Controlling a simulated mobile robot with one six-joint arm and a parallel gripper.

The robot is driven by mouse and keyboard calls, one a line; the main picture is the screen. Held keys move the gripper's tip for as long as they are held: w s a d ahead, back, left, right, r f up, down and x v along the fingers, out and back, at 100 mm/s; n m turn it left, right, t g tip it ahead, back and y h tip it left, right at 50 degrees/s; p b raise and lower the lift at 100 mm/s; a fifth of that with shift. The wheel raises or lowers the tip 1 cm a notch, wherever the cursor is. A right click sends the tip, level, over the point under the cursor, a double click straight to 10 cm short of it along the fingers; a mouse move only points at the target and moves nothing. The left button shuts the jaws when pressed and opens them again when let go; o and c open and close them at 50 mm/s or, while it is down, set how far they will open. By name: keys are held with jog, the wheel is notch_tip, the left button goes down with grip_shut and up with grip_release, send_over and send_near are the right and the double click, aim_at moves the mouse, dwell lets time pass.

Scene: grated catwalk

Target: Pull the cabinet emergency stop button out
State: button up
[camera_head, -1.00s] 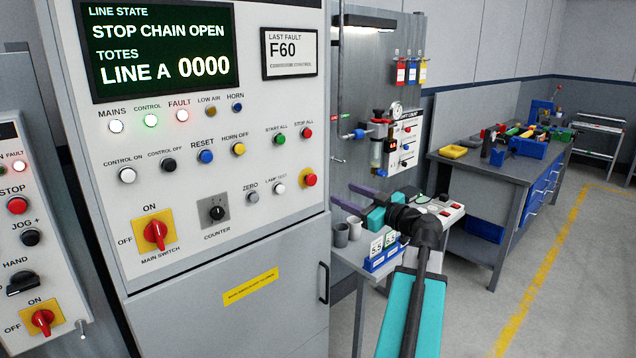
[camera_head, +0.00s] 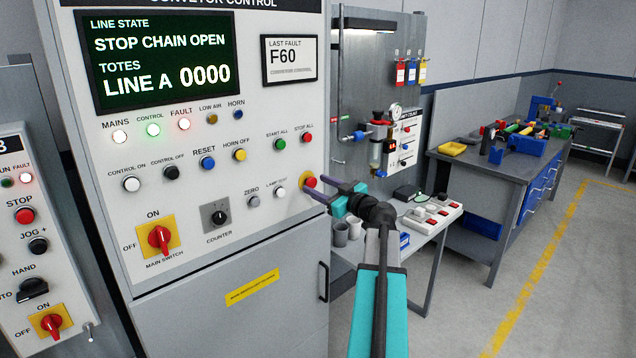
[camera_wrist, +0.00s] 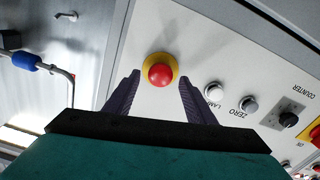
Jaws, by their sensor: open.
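The cabinet emergency stop button (camera_head: 310,182) is a red mushroom head on a yellow ring, low at the right edge of the grey control panel (camera_head: 120,215). In the wrist view the red button (camera_wrist: 160,74) lies ahead of the finger gap, a little above the fingertips' line. My gripper (camera_head: 318,190) is open, with its purple fingers pointing at the button from the right. In the wrist view the fingers (camera_wrist: 158,86) stand to either side below the button, with nothing between them. In the head view a fingertip overlaps the button's edge; I cannot tell whether it touches.
The lamp test (camera_head: 280,192) and zero (camera_head: 252,201) buttons sit just left of the emergency stop. A door handle (camera_head: 323,283) is below. A small table (camera_head: 425,240) with cups and a switch box stands behind my arm. The aisle at right is clear.

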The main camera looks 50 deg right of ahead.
jog(key=shift+w, duration=0.5)
jog(key=c, duration=1)
jog(key=shift+c, duration=0.2)
jog(key=shift+s+f+b, duration=0.2)
jog(key=shift+s+b, duration=0.05)
jog(key=shift+b, duration=0.45)
jog(key=shift+s+b, duration=0.5)
jog(key=shift+b, duration=0.65)
